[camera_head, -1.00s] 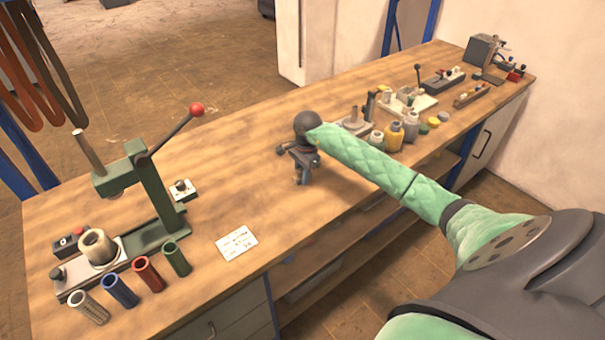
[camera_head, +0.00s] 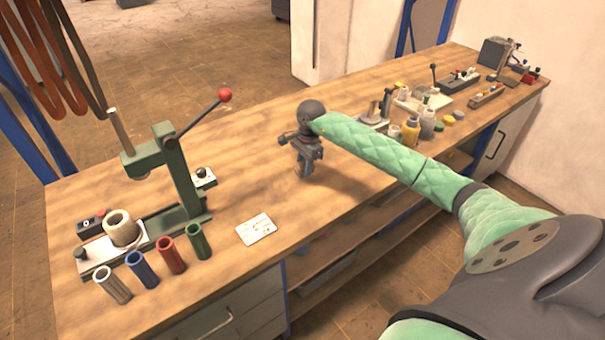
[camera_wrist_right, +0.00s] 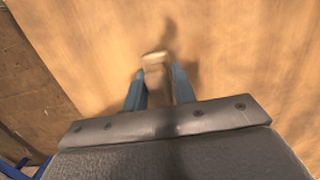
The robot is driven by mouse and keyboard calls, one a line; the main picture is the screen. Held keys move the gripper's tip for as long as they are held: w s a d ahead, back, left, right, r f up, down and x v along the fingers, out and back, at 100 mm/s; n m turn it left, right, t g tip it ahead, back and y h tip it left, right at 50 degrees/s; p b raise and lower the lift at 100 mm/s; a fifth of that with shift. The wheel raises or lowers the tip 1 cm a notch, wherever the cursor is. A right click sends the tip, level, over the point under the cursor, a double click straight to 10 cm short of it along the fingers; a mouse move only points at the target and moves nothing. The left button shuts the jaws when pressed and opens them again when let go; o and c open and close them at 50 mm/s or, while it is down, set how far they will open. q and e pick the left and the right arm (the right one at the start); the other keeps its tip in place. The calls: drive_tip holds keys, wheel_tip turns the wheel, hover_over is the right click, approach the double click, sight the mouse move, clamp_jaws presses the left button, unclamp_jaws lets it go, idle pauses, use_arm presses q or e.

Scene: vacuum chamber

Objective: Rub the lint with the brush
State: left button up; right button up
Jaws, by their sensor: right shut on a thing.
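My right gripper (camera_head: 304,168) is over the middle of the wooden bench, pointing down. In the right wrist view its two blue fingers (camera_wrist_right: 158,88) are shut on a tan, wood-coloured piece, which looks like the brush (camera_wrist_right: 154,64). Its end sticks out beyond the fingertips, and its bristles cannot be made out. In the head view the gripper hides the brush. I cannot make out any lint in either view. My left gripper is not in view.
A green lever press (camera_head: 182,180) stands on the bench (camera_head: 345,185) at the left, with several coloured tubes (camera_head: 171,254) in front. A white card (camera_head: 256,229) lies nearer the front edge. Bottles (camera_head: 410,131) and fixtures stand to the right. Bare wood surrounds the gripper.

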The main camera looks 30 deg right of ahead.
sight(304, 161)
drive_tip(key=shift+d+r, duration=0.1)
drive_tip(key=shift+r, duration=2.55)
drive_tip(key=shift+s, duration=0.1)
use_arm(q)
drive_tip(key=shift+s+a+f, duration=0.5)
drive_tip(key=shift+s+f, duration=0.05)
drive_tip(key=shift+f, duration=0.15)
